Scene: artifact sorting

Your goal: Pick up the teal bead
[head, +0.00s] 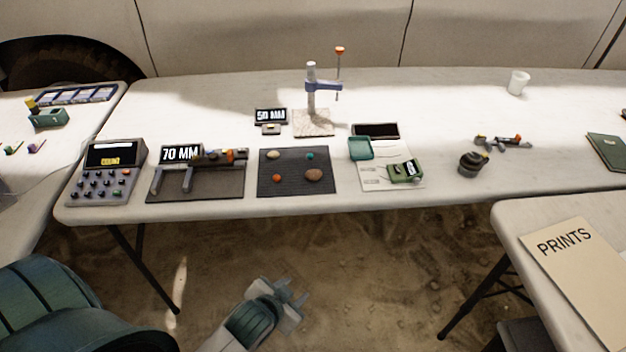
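The teal bead (310,156) is a small round piece at the back right of the dark mat (292,187) on the long white table. On the same mat lie a tan stone (273,155), an orange bead (277,178) and a brown stone (313,175), all apart from the teal bead. My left gripper (295,288) is low in front of the table, over the dirt ground, well short of the mat. Its fingers are apart with nothing seen between them. My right gripper is not in view.
A caliper-like tool (207,160) lies left of the mat, near a keypad device (105,172). A stand (311,90) rises behind it. A teal tray (361,148) and a green device (404,171) are to the right. The table's front edge (300,208) lies between gripper and mat.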

